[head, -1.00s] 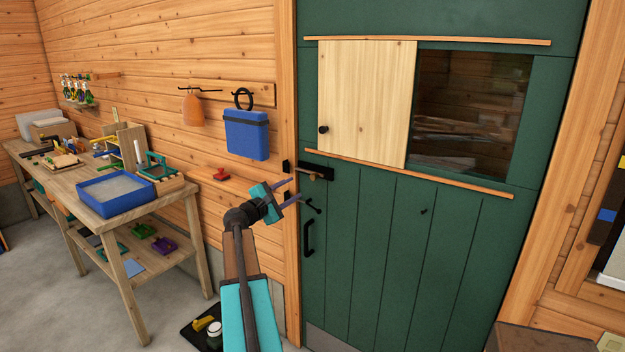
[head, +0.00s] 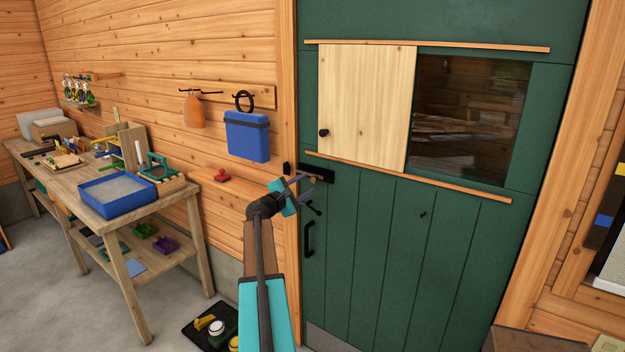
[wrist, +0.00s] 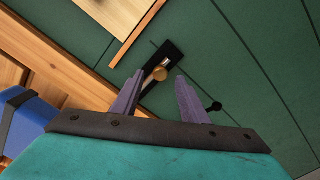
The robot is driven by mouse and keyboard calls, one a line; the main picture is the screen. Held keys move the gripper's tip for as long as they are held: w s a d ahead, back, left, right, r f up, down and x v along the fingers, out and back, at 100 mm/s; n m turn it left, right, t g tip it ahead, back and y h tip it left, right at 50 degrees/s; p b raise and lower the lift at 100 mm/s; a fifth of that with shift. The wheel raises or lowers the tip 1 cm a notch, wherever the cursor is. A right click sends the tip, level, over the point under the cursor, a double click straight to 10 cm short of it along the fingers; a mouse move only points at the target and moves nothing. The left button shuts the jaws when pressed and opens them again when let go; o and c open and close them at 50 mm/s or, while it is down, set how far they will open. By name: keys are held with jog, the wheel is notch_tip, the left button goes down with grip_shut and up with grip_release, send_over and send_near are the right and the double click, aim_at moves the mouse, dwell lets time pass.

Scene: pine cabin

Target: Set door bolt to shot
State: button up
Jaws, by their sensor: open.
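The door bolt (head: 327,175) is a black plate on the green door (head: 375,230), near its left edge, below the lower wooden rail. A dark keeper (head: 286,168) sits on the door frame to its left. No bar clearly shows in the gap between them. In the wrist view the bolt plate (wrist: 173,53) carries a round brass-coloured knob (wrist: 160,73). My gripper (head: 305,184) is open at the bolt, partly covering it in the head view. In the wrist view the knob appears between the purple fingertips (wrist: 158,80); contact cannot be told.
A sliding wooden panel (head: 365,107) is above. A blue pouch (head: 247,135) hangs on the wall at left. A workbench (head: 150,205) stands further left.

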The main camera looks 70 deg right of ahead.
aim_at(312, 180)
jog(key=shift+p+x, duration=0.8)
jog(key=shift+x, duration=1.95)
grip_shut()
